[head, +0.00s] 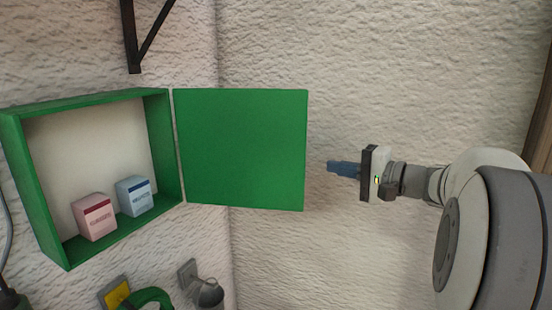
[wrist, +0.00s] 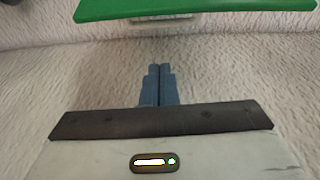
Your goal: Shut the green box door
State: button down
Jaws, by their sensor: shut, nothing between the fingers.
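The green box (head: 158,150) is fixed to the white wall at the left of the head view, its front open. Its flat green door (head: 242,150) stands wide open, hinged at the box's right edge. In the wrist view the door shows as a green strip (wrist: 200,10) across the top. My gripper (head: 331,167) is to the right of the door's free edge, with a small gap in the picture. Its blue fingers are together and empty; they also show in the wrist view (wrist: 159,72).
A pink carton (head: 95,217) and a pale blue carton (head: 134,196) stand inside the box. A dark bracket (head: 133,40) is on the wall above. Below are a yellow plate with a green loop (head: 150,299) and a grey metal fixture (head: 207,292).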

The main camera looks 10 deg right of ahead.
aim_at(302, 157)
jog(key=shift+t, duration=0.5)
jog(key=p+x, duration=0.1)
jog(key=x, duration=0.1)
jog(key=p+x, duration=0.2)
jog(key=x, duration=0.1)
jog(key=s+a+r+p+x, duration=0.1)
jog(key=x, duration=0.2)
jog(key=shift+w+a, duration=0.1)
jog(key=shift+a, duration=0.15)
jog(key=shift+a, duration=0.15)
